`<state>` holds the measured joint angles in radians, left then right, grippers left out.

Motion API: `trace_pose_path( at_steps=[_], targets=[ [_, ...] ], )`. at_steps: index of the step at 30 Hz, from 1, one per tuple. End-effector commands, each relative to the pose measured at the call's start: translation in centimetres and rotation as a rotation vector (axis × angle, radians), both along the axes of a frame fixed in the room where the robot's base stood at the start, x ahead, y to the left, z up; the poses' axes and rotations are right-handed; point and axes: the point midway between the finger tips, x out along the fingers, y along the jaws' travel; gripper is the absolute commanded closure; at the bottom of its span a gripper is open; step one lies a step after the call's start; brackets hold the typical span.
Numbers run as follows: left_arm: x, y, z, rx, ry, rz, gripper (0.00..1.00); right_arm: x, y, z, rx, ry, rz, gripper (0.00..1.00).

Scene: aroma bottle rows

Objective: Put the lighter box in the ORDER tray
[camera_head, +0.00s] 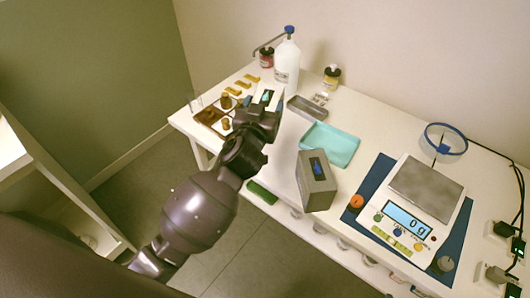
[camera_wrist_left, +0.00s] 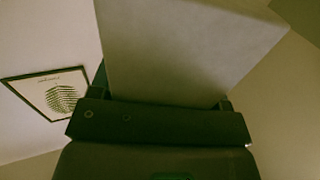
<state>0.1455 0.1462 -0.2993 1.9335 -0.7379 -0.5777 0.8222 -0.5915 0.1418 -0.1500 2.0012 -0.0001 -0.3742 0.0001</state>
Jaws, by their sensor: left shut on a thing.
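My left gripper (camera_head: 267,101) is shut on a pale box with a teal mark, near the back left of the table. In the left wrist view the pale box (camera_wrist_left: 185,50) fills the space beyond the gripper (camera_wrist_left: 165,105). A grey box (camera_head: 317,188) with a dark blue label stands at the table's front edge, apart from the gripper. A turquoise tray (camera_head: 340,133) and a grey tray (camera_head: 305,108) lie to the right of the gripper. I cannot read the word ORDER on either. My right gripper is not in view.
A white scale (camera_head: 425,190) on a blue mat reads 0 g. A white pump bottle (camera_head: 287,65) and an amber bottle (camera_head: 331,78) stand at the back. A brown rack (camera_head: 208,114) is left of the gripper. Cables and plugs (camera_head: 503,229) lie at the right.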

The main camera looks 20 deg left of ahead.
Motion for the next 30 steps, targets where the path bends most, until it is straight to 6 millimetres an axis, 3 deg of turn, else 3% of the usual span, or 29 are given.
trace_pose_path(
  at_steps=[1,12,21,30],
  targets=[
    [0.0,0.0,-1.8,0.002,0.008,0.001,0.65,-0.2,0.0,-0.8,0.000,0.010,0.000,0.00],
    [0.0,0.0,-9.8,0.001,0.008,0.000,0.65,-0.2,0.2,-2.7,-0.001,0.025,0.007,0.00],
    [0.0,0.0,-12.1,-0.001,0.000,0.000,0.65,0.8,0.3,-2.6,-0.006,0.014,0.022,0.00],
    [0.0,0.0,-15.8,-0.001,0.004,-0.001,0.65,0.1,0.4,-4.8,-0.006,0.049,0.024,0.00]
  ],
)
